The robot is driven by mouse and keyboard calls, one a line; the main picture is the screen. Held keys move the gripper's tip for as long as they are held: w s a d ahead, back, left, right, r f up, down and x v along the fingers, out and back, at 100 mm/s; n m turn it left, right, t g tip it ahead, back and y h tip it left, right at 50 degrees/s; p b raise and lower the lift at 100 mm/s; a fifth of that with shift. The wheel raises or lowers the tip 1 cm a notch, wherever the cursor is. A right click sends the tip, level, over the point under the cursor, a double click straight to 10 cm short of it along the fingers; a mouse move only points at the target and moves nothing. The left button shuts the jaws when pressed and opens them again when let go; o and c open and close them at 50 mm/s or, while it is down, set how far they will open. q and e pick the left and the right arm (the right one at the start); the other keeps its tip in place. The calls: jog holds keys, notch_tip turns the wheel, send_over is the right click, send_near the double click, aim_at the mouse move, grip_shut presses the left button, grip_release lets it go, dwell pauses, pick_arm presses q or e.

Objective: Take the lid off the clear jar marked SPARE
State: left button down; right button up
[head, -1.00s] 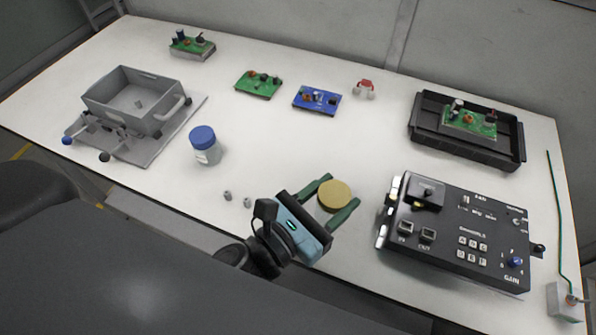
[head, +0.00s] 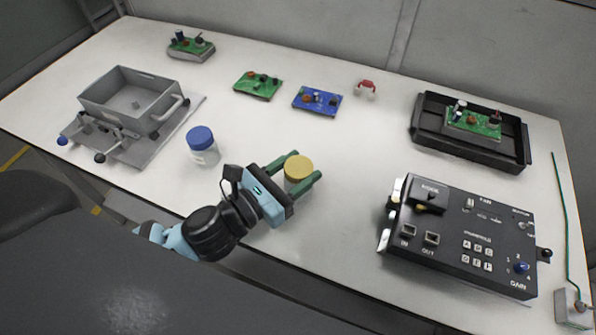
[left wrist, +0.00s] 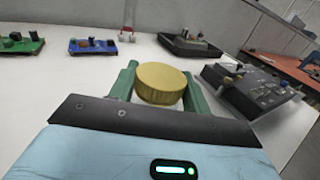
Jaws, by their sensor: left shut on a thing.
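A clear jar with a yellow lid (head: 298,167) is between the two green fingers of my left gripper (head: 291,181), near the middle of the table. The gripper is shut on this jar; whether its base touches the table I cannot tell. The yellow lid also shows in the left wrist view (left wrist: 161,83), between the fingers. A second clear jar with a blue lid (head: 201,138) stands upright to the left, apart from the gripper, with a pale label. I cannot read SPARE on either jar. My right gripper is not in view.
A grey bin (head: 133,98) stands at the left. Green (head: 258,86) and blue (head: 317,101) circuit boards lie at the back. A black tray (head: 470,150) holds another board. A black control box (head: 462,235) stands at the right. Bare table lies between box and gripper.

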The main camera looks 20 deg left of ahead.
pick_arm(q)
jog(key=shift+f, duration=0.3)
jog(key=shift+f, duration=0.1)
jog(key=shift+f, duration=0.1)
jog(key=c, duration=0.7)
grip_release()
jog(key=shift+o, duration=0.2)
jog(key=shift+s+r, duration=0.15)
jog(key=shift+r, duration=0.05)
jog(key=b+v, duration=0.2)
jog(key=v, duration=0.8)
jog(key=shift+f, duration=0.15)
jog(key=shift+v, duration=0.9)
